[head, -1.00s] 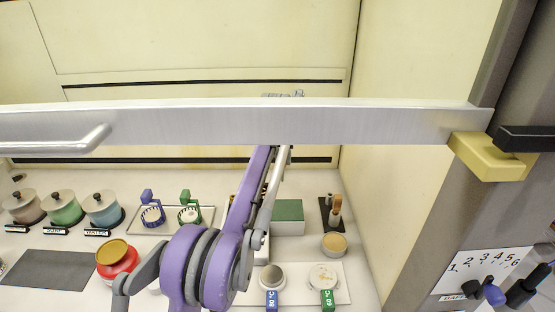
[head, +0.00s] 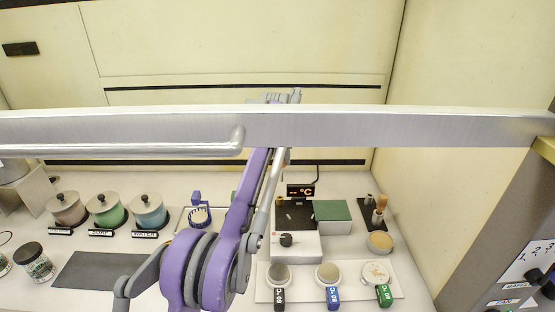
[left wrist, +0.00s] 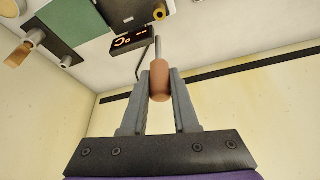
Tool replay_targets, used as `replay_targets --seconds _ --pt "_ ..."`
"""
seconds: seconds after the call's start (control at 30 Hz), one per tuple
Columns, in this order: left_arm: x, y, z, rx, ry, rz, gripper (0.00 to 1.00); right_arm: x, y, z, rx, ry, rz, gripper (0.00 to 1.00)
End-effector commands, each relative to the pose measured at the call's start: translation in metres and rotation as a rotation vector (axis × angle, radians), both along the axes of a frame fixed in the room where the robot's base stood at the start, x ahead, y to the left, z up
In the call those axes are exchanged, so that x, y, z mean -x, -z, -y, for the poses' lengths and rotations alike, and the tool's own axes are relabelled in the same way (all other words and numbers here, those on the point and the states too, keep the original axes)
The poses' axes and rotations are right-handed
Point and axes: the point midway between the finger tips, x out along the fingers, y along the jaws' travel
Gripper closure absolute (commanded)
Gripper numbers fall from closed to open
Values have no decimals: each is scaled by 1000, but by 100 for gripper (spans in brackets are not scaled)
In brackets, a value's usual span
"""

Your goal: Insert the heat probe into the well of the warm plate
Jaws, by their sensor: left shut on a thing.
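My left gripper (left wrist: 159,88) is shut on the heat probe's copper-brown handle (left wrist: 159,80). Its thin metal rod (left wrist: 157,50) points away from the fingers and its end looks free. In the head view the gripper (head: 282,97) shows only as a bit of grey above the metal bar; the probe is hidden there. The warm plate (head: 297,246) is a white box with a knob and a black top (head: 296,214). A small brass ring (left wrist: 159,14), seemingly the well, is beside the black top, apart from the rod. My right gripper is not in view.
A metal bar (head: 390,128) crosses the head view in front of the bench. A temperature display (head: 301,191) stands behind the warm plate, a green box (head: 332,210) beside it. Several lidded pots (head: 148,211) stand left; a tray with round pads (head: 396,276) lies in front.

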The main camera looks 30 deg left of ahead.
Motion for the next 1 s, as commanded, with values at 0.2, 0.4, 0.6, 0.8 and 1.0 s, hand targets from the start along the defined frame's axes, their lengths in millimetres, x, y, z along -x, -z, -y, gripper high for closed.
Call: replay_targets --seconds 0.2,0.4,0.6,0.8,1.0 --pt "-2 -2 3 0 4 0 100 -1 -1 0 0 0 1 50" --pt "-2 -2 3 0 4 0 100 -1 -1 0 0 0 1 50" --pt "-2 -2 3 0 4 0 100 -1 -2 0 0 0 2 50" --pt "-2 3 3 0 5 -1 100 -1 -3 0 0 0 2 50" --pt "-1 21 3 0 6 -2 100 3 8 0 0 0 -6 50"
